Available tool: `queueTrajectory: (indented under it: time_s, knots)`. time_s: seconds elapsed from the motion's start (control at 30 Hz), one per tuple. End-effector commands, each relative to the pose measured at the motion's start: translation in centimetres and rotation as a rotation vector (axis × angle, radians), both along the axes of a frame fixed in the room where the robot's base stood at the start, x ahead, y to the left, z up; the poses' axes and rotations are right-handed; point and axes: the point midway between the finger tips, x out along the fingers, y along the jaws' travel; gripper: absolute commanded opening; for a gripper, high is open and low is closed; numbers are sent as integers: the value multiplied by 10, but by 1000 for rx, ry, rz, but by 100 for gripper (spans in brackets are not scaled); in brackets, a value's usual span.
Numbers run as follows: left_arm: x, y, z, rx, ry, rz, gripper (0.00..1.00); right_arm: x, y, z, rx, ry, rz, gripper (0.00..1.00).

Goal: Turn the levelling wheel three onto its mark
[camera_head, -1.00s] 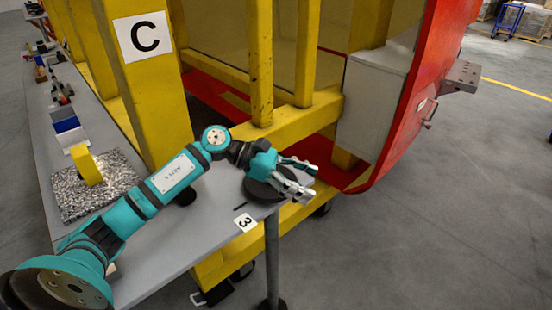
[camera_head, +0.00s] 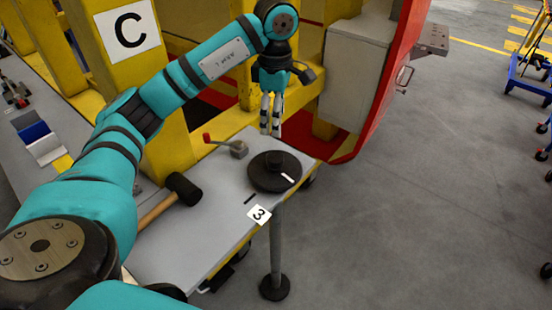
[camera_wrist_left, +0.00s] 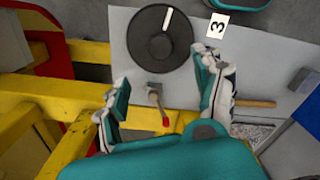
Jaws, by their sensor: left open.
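The levelling wheel three (camera_head: 262,182) is a black disc with a raised hub, lying flat at the bench corner. Its white line (camera_head: 288,178) points to the lower right. A short dark mark (camera_head: 250,199) lies on the bench at the wheel's lower left, apart from that line, beside the label 3 (camera_head: 259,215). My left gripper (camera_head: 271,128) points down above and behind the wheel, open, empty and clear of it. In the left wrist view the wheel (camera_wrist_left: 150,48) shows beyond the spread fingers (camera_wrist_left: 165,95). My right gripper is out of view.
A grey block with a red-tipped lever (camera_head: 238,149) stands left of the wheel. A black mallet (camera_head: 185,189) lies farther left on the bench (camera_head: 205,240). A yellow frame post with sign C (camera_head: 130,29) and a red nosecone edge (camera_head: 385,90) stand behind. The floor at right is clear nearby.

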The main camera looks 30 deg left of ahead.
Motion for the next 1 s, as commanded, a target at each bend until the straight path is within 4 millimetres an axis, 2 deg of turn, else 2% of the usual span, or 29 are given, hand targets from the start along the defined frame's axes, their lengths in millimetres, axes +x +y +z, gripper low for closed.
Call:
queueTrajectory:
  time_s: [0.03,0.1,0.53,0.73,1.0]
  knots:
    - [-1,-1,-15,-2,7,-3,68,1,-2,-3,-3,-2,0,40]
    - [-1,-1,-29,-3,6,-2,68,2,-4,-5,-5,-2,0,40]
    - [-1,0,-113,-2,3,-2,68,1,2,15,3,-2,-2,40]
    - [0,0,-134,-2,0,-2,68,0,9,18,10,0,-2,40]
    - [0,0,-140,-2,-1,-2,68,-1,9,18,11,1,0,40]
